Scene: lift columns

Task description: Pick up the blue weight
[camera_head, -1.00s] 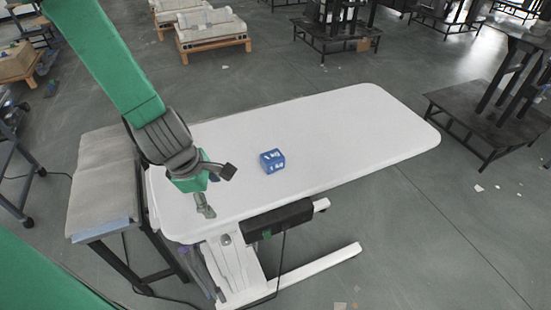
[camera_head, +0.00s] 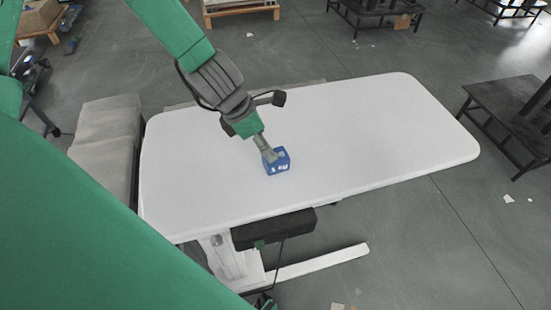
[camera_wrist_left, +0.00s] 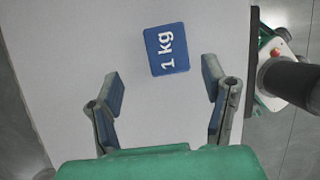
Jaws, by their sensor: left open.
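The blue weight (camera_head: 278,163) is a small block marked "1 kg" in white and lies on the white table (camera_head: 380,130). In the left wrist view the weight (camera_wrist_left: 166,49) lies just beyond the fingertips, roughly centred between them, with its label facing the camera. My left gripper (camera_head: 266,150) reaches down at the weight's upper left in the head view and hides a little of it. In the left wrist view my left gripper (camera_wrist_left: 161,80) is open, its two fingers wide apart with nothing between them. My right gripper is not in view.
The tabletop is otherwise clear. A grey padded bench (camera_head: 105,140) stands at the table's left end. A black box (camera_head: 273,229) hangs under the table's front edge. A dark low platform (camera_head: 515,110) stands on the floor at the right.

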